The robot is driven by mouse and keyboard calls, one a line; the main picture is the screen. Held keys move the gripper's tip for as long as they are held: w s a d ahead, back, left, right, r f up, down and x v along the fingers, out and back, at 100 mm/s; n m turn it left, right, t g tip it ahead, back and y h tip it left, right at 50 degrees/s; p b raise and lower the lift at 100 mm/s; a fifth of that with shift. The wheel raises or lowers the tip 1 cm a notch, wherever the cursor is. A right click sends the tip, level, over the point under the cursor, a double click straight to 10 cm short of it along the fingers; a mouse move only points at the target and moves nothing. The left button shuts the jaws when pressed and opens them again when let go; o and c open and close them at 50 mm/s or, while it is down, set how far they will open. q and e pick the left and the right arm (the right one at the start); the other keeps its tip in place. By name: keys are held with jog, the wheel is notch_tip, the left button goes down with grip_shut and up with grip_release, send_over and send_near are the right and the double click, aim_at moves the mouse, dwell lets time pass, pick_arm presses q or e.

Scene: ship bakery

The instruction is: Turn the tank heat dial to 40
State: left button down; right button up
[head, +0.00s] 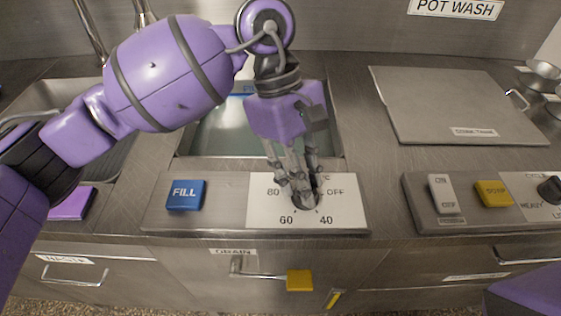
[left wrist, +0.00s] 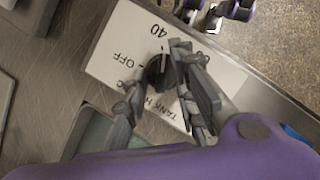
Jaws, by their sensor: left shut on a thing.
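The tank heat dial (head: 312,190) is a black knob on a white plate (head: 347,213) marked OFF, 40, 60 and 80. The plate is on the counter's front panel. My left gripper (head: 303,196) points down over the dial and is shut on it, with fingers on either side. The dial also shows between the fingertips in the left wrist view (left wrist: 158,73), where the 40 and OFF marks are clear. The fingers cover part of the dial, and I cannot tell exactly where its pointer stands. My right gripper is not in view.
A blue FILL button (head: 185,195) is left of the plate. A water tank (head: 215,135) lies behind it. A second panel (head: 415,205) with a switch and a yellow button stands at right. A yellow drain handle (head: 300,280) sticks out below.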

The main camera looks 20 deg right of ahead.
pick_arm(q)
jog(key=c, duration=1.7)
grip_release()
jog(key=shift+s+d, duration=0.2)
jog(key=shift+s, duration=0.05)
jog(key=shift+o, duration=0.9)
jog(key=shift+d, duration=0.15)
jog(key=shift+w+a+r, duration=0.15)
jog(key=shift+w+a, duration=0.05)
jog(key=v, duration=1.1)
jog(key=shift+r, duration=0.3)
jog(key=shift+c, duration=0.2)
